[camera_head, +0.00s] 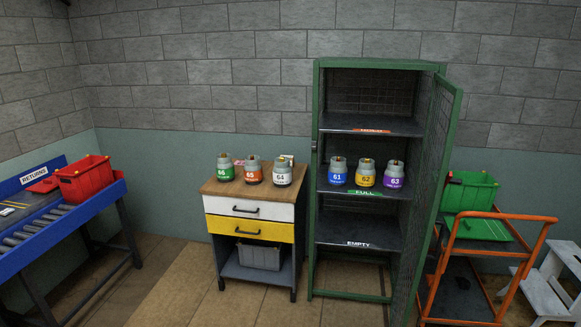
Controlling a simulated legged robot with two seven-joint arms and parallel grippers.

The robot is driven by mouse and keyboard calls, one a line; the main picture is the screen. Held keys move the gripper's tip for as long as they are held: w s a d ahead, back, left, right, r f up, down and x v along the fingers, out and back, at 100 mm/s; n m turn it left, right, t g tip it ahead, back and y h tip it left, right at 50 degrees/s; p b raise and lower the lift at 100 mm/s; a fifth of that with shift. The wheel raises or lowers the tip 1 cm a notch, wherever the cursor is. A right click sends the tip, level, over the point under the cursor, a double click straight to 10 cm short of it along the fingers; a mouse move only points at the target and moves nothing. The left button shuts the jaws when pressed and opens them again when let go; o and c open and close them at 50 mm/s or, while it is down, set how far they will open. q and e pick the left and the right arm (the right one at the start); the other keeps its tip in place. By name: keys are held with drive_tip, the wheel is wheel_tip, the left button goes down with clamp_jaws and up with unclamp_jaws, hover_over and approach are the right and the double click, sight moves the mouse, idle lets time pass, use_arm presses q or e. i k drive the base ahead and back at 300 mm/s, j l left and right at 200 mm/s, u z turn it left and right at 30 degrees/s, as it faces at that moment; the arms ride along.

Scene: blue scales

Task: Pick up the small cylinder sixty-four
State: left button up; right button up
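The small cylinder sixty-four (282,171) is grey and white with a "64" label. It stands upright on the wooden top of a drawer cabinet (230,187), near the right edge. Cylinder 65 (253,171), with an orange band, stands just left of it. Cylinder 66 (225,167), with a green band, stands further left. Something small and pale shows partly behind cylinder sixty-four. Neither of my grippers is in view.
A green locker (317,220) with its door (438,170) open holds cylinders 61 (338,172), 62 (365,174) and 63 (394,175) on its "FULL" shelf. A blue roller table (60,220) with a red crate (84,178) stands left. An orange cart (470,322) stands right. Floor before the cabinet is clear.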

sight(282, 169)
drive_tip(key=i+u, duration=0.25)
drive_tip(key=i, duration=0.3)
drive_tip(key=i+l+u, duration=0.25)
drive_tip(key=i, duration=0.3)
drive_tip(key=i+l+u, duration=0.2)
drive_tip(key=i, duration=0.35)
drive_tip(key=i+l+u, duration=0.25)
drive_tip(key=i, duration=0.25)
